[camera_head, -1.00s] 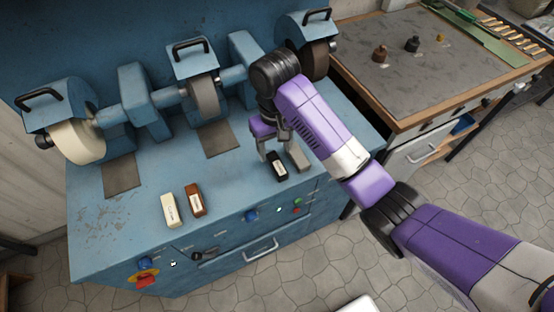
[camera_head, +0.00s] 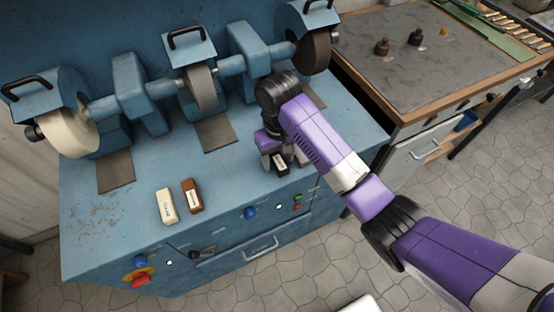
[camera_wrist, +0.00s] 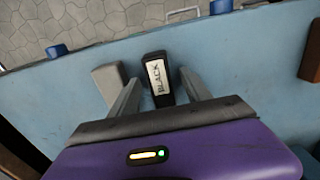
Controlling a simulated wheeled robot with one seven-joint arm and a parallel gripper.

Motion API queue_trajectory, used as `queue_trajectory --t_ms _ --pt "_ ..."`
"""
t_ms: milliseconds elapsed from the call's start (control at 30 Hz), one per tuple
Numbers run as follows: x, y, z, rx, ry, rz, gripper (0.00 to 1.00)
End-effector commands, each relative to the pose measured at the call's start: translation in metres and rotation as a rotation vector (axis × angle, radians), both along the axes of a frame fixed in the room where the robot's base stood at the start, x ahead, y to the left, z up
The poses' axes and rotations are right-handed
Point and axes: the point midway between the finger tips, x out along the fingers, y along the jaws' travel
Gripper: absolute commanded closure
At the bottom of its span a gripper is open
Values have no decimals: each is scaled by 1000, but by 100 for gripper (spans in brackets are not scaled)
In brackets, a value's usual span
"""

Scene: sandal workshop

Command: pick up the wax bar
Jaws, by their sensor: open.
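A black wax bar (camera_head: 281,169) lies on the blue bench top of the grinding machine. In the wrist view the black bar (camera_wrist: 157,74) has a white label reading BLACK. My gripper (camera_wrist: 161,86) is open, with one finger on each side of the black bar. I cannot tell whether either finger touches it. A grey bar (camera_wrist: 106,80) lies close beside it, just outside the left finger in the wrist view. In the head view my gripper (camera_head: 278,162) and arm hide much of the grey bar. A cream bar (camera_head: 166,206) and a brown bar (camera_head: 192,196) lie further left.
The blue machine (camera_head: 235,185) carries grinding wheels along its back and knobs and buttons on its front. A workbench (camera_head: 440,55) with small bottles stands to the right. The bench top between the brown bar and my gripper is clear.

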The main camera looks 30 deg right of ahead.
Motion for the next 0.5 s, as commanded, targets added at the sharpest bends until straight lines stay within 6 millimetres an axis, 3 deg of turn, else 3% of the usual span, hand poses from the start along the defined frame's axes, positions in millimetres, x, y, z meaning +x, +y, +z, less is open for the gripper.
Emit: queue_trajectory --t_ms 100,367,500 --pt "0 0 0 0 0 0 48" --pt "0 0 0 0 0 0 99" --pt "0 0 1 0 0 0 100"
